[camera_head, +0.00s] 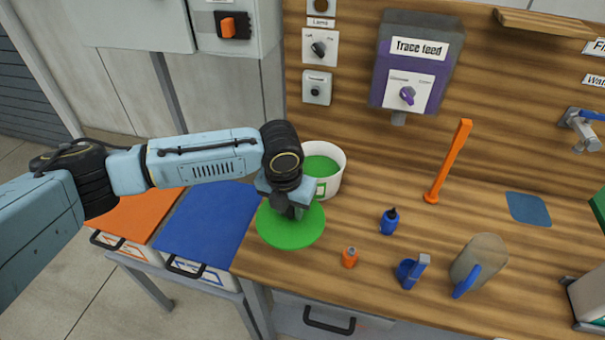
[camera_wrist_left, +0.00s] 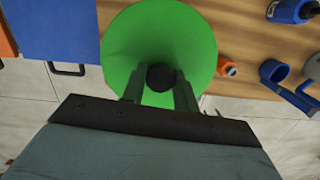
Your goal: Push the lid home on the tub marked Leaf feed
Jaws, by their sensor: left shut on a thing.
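A round green lid (camera_head: 290,230) with a dark knob (camera_wrist_left: 160,77) is at the front left of the wooden bench. My left gripper (camera_head: 289,208) is shut on the knob, with one finger on each side of it in the left wrist view. I cannot tell how high the lid is above the bench. Behind it stands an open white tub (camera_head: 338,178) with green contents and a green-edged label, whose words I cannot read. My gripper and the lid hide part of the tub's front. My right gripper is not in view.
Blue (camera_head: 210,222) and orange (camera_head: 130,215) lidded bins stand left of the bench.

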